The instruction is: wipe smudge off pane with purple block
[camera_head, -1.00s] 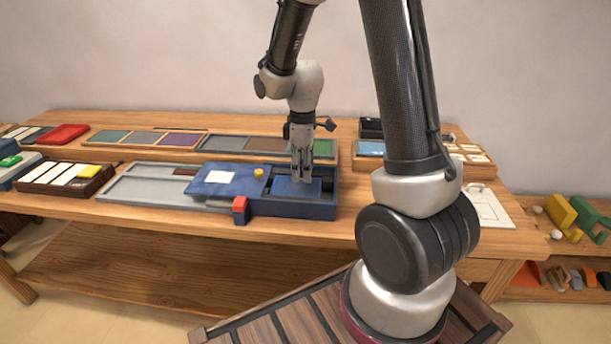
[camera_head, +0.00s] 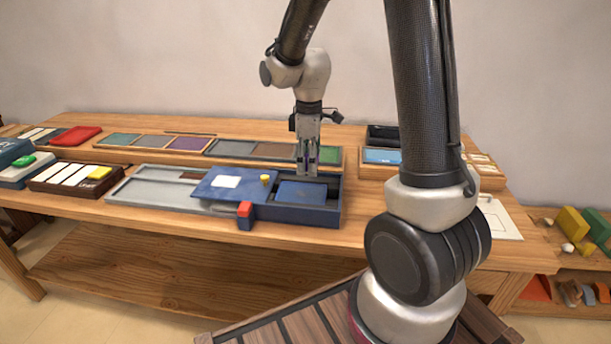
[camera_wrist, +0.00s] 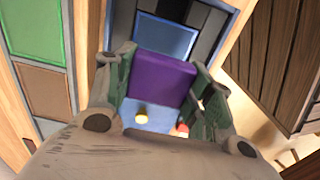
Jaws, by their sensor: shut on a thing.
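My gripper (camera_head: 307,167) is shut on the purple block (camera_wrist: 162,77), which shows between the fingers in the wrist view. In the head view my gripper is at the far side of a dark blue tray (camera_head: 270,214). A blue rectangular pane (camera_head: 302,192) lies in the tray's right part, just in front of the gripper. The wrist view shows a blue rectangle with a pale border (camera_wrist: 165,38) beyond the block. I cannot make out a smudge on it. Whether the block touches anything is not clear.
A raised blue panel with a white patch and yellow knob (camera_head: 265,179) is left of the pane. A red-topped blue block (camera_head: 245,214) stands at the tray's front. Coloured panels (camera_head: 187,145) line the back. A dark open box (camera_head: 383,136) is at the back right.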

